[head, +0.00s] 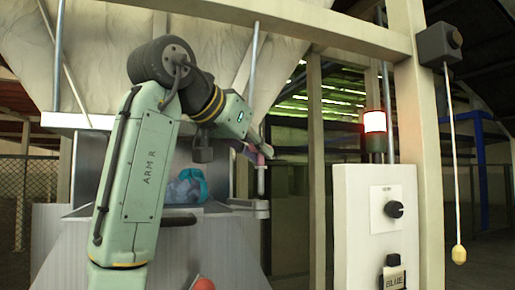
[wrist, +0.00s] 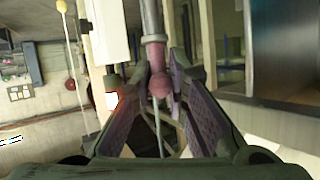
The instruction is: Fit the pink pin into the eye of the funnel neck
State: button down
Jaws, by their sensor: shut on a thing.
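The pink pin (wrist: 156,55) has a ball end and lies between the two fingers of my gripper (wrist: 160,78) in the wrist view. The fingers are shut on it near the ball. A grey shaft (wrist: 150,18) continues from its pink part. In the head view my gripper (head: 257,152) is at the right side of the funnel, with a bit of pink (head: 266,150) at its fingers. A grey upright rod (head: 261,180) shows below, above a grey bracket (head: 255,208) on the funnel neck (head: 90,165). I cannot tell the eye clearly, nor whether the shaft is inside it.
A blue bag (head: 187,187) lies in the funnel neck's opening. To the right stand a post (head: 415,100), a white control box (head: 350,220) with a knob, and a lit red lamp (head: 375,122). A pull cord (head: 454,160) hangs at the far right.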

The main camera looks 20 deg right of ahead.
aim_at(259, 181)
jog(key=shift+f+b, duration=2.15)
jog(key=shift+f, duration=0.9)
jog(key=c, duration=1.5)
grip_release()
jog(key=v, duration=1.2)
jog(key=shift+r, duration=0.1)
